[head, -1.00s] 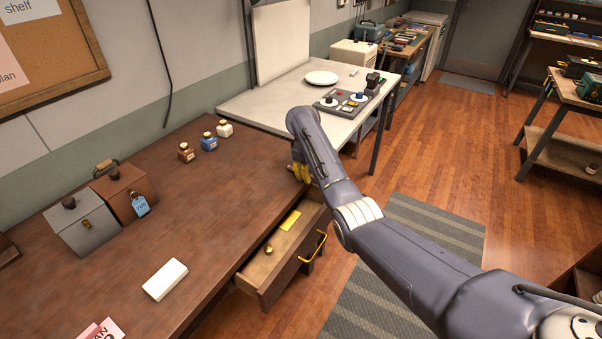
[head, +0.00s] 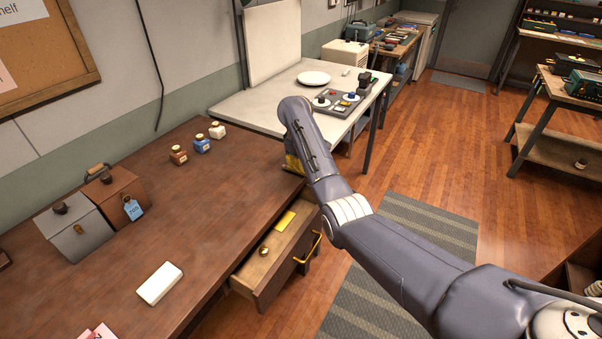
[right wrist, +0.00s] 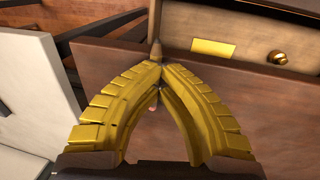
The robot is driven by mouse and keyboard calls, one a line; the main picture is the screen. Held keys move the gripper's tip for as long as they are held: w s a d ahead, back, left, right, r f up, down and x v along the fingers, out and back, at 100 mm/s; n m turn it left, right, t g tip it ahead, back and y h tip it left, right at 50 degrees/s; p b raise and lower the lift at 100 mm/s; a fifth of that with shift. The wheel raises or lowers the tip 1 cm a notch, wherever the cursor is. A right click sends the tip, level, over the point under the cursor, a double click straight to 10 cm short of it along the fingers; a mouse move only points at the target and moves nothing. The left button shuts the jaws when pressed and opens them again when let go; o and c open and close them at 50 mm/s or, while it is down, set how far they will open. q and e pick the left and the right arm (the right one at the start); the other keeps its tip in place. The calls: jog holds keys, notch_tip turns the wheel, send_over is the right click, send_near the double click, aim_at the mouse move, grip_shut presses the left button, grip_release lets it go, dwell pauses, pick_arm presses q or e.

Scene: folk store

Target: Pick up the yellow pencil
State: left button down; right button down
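My right gripper (right wrist: 158,66) has its yellow fingers drawn together at the tips in the right wrist view. A tan pointed end of what looks like the yellow pencil (right wrist: 156,50) sticks out just past the fingertips. A small pinkish end shows between the fingers; the rest of the pencil is hidden by them. In the head view the right gripper (head: 294,164) is over the far right corner of the brown desk, mostly hidden behind my own arm. My left gripper is not in view.
The brown desk (head: 215,215) has an open drawer (head: 262,283) holding a yellow plate (head: 286,221) and a brass round piece (head: 264,251). Three small bottles, two boxes and a white block (head: 160,283) stand on it. A white table (head: 245,105) adjoins behind.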

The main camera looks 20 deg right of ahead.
notch_tip(320, 180, up, 7)
dwell(0.3)
jog(key=c, duration=2.1)
grip_release()
jog(key=shift+f, duration=0.1)
jog(key=o, duration=1.7)
jog(key=shift+c, duration=0.2)
notch_tip(320, 180, up, 11)
jog(key=s+a, duration=0.1)
jog(key=shift+a, duration=0.15)
jog(key=shift+s+r, duration=0.1)
jog(key=shift+r, duration=0.3)
jog(key=c, duration=0.9)
